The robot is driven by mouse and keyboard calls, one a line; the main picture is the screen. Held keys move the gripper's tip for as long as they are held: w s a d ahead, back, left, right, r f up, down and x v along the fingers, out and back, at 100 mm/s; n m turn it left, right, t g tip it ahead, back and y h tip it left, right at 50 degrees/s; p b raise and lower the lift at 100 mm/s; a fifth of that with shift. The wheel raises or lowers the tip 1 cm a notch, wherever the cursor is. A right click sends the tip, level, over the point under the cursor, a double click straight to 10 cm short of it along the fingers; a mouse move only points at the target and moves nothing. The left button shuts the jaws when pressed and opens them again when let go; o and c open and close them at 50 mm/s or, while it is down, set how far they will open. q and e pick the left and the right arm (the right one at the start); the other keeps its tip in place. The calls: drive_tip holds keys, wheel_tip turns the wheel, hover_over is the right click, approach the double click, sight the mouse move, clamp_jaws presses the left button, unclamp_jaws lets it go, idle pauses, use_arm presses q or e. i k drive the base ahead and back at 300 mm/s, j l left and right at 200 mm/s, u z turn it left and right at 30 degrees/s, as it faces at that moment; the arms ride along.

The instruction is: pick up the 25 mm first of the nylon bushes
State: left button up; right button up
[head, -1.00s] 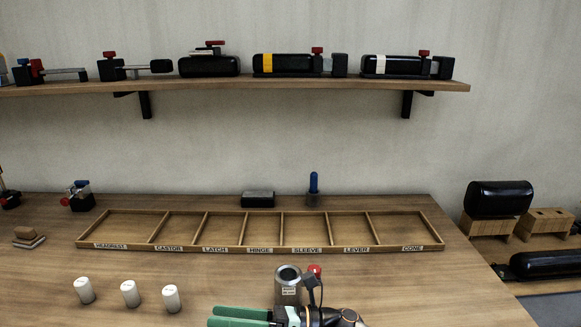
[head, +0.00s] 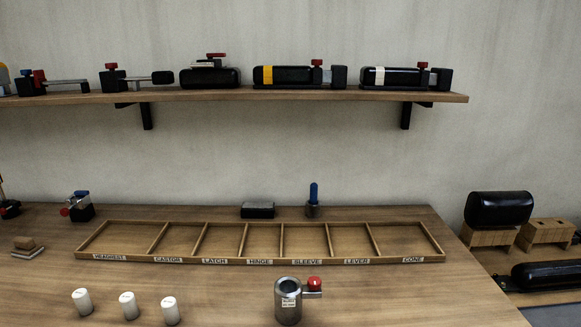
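Three white nylon bushes stand upright in a row on the wooden bench at the lower left: a left one (head: 82,302), a middle one (head: 129,306) and a right one (head: 170,311). They look alike in size. Each has small dark marking on it, too small to read, so I cannot tell which is the 25 mm one. They stand apart and nothing touches them. Neither of my grippers is in the head view.
A steel cylinder (head: 287,307) with a label and a red-knobbed side arm (head: 314,285) stands right of the bushes. Behind lies a divided wooden tray (head: 258,260) with labelled, empty compartments. The bench between bushes and tray is clear. A shelf (head: 230,95) hangs above.

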sight(127, 300)
drive_tip(key=i+j+u, duration=0.15)
drive_tip(key=j, duration=0.3)
drive_tip(key=i+j+u, duration=0.2)
drive_tip(key=j, duration=0.25)
drive_tip(key=i+j+u, duration=0.15)
drive_tip(key=j, duration=0.25)
drive_tip(key=i, duration=0.1)
